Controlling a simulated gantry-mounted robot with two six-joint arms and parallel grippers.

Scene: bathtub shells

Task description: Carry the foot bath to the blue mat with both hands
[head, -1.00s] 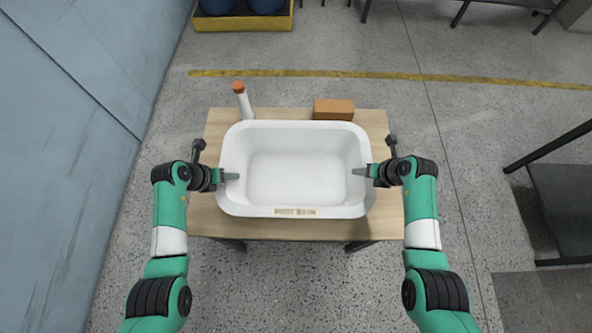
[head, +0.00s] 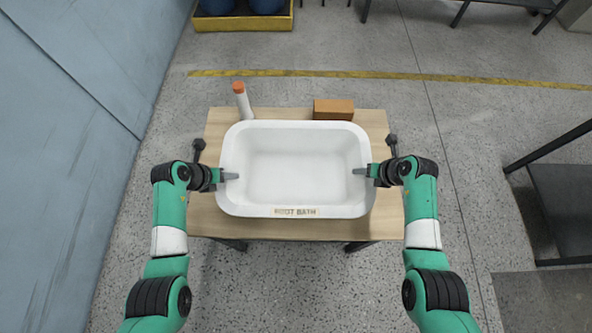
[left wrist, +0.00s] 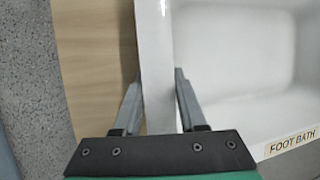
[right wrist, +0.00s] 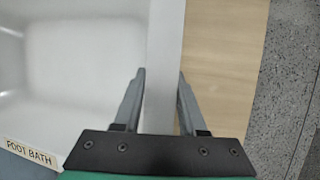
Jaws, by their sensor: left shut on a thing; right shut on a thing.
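The foot bath (head: 295,211) is a white rectangular tub with rounded corners and a "FOOT BATH" label on its near side. It is level and empty, over the wooden table; I cannot tell whether its base touches the tabletop. My left gripper (head: 232,176) is shut on its left rim, one finger inside and one outside; this rim also shows in the left wrist view (left wrist: 155,70). My right gripper (head: 360,171) is shut on the right rim the same way, as the right wrist view shows (right wrist: 163,70). No blue mat is clearly visible.
The wooden table (head: 212,220) holds a white bottle with an orange cap (head: 243,103) at the back left and a brown box (head: 333,109) at the back right, both close behind the bath. A dark bench (head: 565,205) stands right. Open speckled floor lies between.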

